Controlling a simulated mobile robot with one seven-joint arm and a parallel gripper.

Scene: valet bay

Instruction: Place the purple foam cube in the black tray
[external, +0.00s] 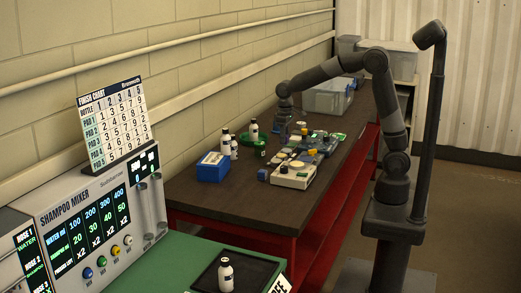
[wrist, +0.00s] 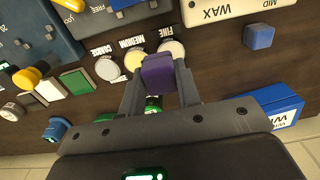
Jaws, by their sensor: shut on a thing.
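The purple foam cube (wrist: 158,72) is between the two fingers of my gripper (wrist: 160,80) in the wrist view, and the fingers are shut on it. In the external view my gripper (external: 285,121) hangs over the dark workbench, near the wall side; the cube is too small to make out there. The black tray (external: 262,270) lies on the green-topped table in the foreground, far from my gripper. A white bottle with a black cap (external: 226,274) stands in the tray.
Below my gripper lie round pads (wrist: 172,50), a green block (wrist: 75,82) and a blue cube (wrist: 258,37). A blue box (external: 213,167) and several bottles (external: 226,141) stand along the wall. A clear bin (external: 328,97) is at the back.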

